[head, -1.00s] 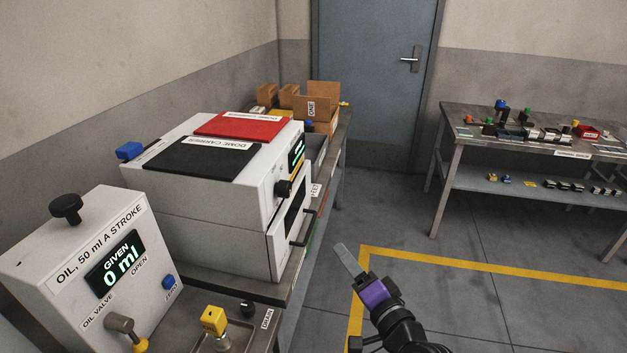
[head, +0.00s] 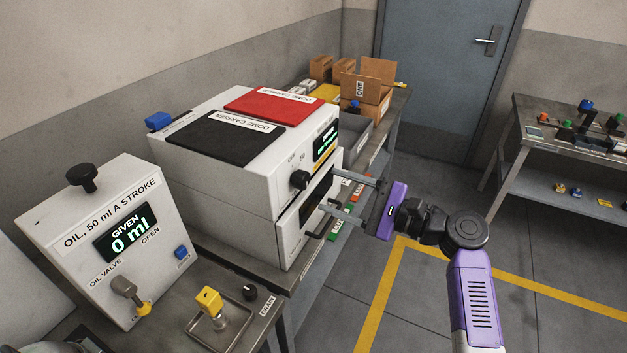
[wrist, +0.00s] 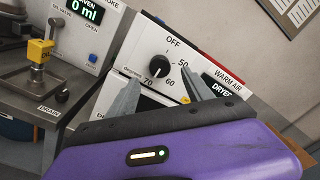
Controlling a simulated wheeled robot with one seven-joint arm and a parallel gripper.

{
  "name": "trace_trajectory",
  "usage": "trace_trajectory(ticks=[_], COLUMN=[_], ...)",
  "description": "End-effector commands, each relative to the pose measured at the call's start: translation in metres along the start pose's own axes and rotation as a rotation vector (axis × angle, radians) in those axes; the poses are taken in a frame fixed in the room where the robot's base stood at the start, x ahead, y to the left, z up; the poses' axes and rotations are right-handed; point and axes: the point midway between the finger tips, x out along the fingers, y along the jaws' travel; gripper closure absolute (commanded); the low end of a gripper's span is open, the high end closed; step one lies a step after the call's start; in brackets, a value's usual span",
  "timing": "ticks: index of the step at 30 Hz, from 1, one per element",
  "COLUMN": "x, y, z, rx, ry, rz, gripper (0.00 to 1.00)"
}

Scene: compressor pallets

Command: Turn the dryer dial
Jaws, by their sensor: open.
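In the wrist view the dial (wrist: 160,67) is a round black knob with a white pointer mark aimed down-left, near 70. OFF, 50, 60 and 70 are printed around it. My gripper (head: 345,199) is open and empty in front of the dryer, to the right of and a little below the dial, apart from it. In the wrist view its two fingers (wrist: 158,93) stand apart, with the dial beyond and between them.
A dark door handle (head: 326,222) sticks out below the dial. The oil unit (head: 125,240) with its valve lever stands at the left. A yellow-capped fitting (head: 209,301) and a drain knob (head: 250,292) are on the bench in front.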

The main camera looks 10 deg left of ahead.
Motion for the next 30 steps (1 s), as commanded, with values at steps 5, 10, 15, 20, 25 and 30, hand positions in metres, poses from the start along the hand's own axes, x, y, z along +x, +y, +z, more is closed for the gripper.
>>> trace_trajectory(ticks=[5, 10, 15, 20, 25, 30], x=[0.029, 0.052, 0.065, 0.067, 0.067, 0.067], y=[-0.001, 0.000, 0.000, 0.000, 0.000, 0.000], z=[0.002, 0.001, 0.001, 0.000, 0.000, 0.000], rx=[-0.001, -0.001, -0.004, -0.004, -0.004, -0.004], ry=[-0.001, 0.000, 0.001, 0.002, 0.002, 0.002], rz=[0.002, 0.001, 0.000, -0.001, -0.001, -0.001], gripper=[0.41, 0.41, 0.41, 0.41, 0.46, 0.80])
